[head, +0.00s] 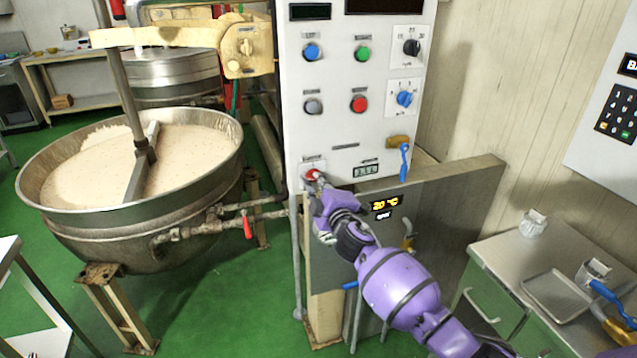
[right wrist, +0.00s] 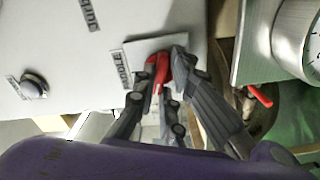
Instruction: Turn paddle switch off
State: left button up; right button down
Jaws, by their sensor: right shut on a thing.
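The red paddle switch (head: 312,174) is at the lower left corner of the white control panel (head: 335,122). In the right wrist view the red switch lever (right wrist: 157,66) sticks out from a small pale plate with a label beside it. My right gripper (head: 319,184) is at the switch, and its dark fingers (right wrist: 164,74) are shut on the red lever, one on each side. The fingers partly hide the lever and its plate. My left gripper is not in view.
Blue, green, grey and red buttons and two rotary knobs (head: 404,99) are above on the panel. A large kettle (head: 70,220) of pale mass with a paddle shaft stands left. A metal cabinet (head: 520,262) with a tray is at right.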

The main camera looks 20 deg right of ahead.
jog(key=shift+n, duration=2.1)
jog(key=c, duration=1.8)
grip_release()
